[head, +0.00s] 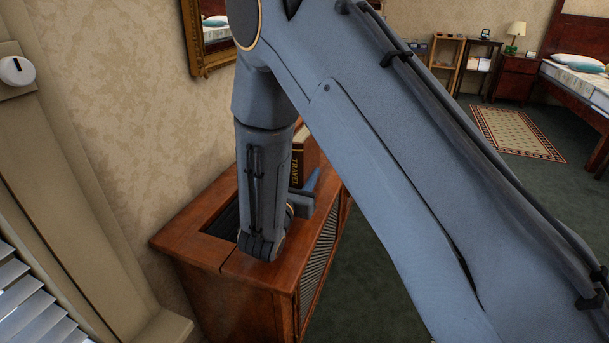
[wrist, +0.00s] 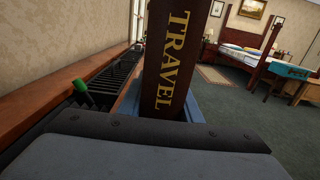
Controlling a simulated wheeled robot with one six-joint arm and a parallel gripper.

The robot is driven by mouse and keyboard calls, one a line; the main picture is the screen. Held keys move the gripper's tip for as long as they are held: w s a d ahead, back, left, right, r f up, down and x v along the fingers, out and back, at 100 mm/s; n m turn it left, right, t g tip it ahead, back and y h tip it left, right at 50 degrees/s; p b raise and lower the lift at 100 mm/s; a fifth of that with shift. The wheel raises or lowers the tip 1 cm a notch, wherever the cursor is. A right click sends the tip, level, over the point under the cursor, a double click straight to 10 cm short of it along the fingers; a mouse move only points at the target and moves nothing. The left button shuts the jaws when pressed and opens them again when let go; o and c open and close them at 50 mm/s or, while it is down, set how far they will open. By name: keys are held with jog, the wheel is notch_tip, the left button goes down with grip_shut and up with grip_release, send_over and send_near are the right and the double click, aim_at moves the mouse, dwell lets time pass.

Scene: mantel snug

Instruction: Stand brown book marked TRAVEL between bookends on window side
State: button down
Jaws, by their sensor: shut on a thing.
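The brown book marked TRAVEL (wrist: 178,65) stands about upright in the wrist view, its gold lettering facing my wrist. In the head view the book (head: 304,160) shows partly behind my arm, above the wooden cabinet top (head: 276,268). My gripper (head: 304,192) is low over the cabinet and shut on the book. Blue finger parts of my gripper (wrist: 165,108) show on both sides of the book's lower end. I cannot tell whether the book touches the cabinet top. I cannot make out the bookends; my arm hides much of the cabinet top.
A dark slatted grille (wrist: 105,85) runs along the cabinet, with a green knob (wrist: 83,92) at its near part. Window blinds (head: 30,300) and a wall are to the left. A gilt mirror (head: 208,60) hangs above. Green floor (head: 375,290) lies open to the right.

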jog(key=c, duration=1.3)
grip_release()
jog(key=shift+f, duration=0.1)
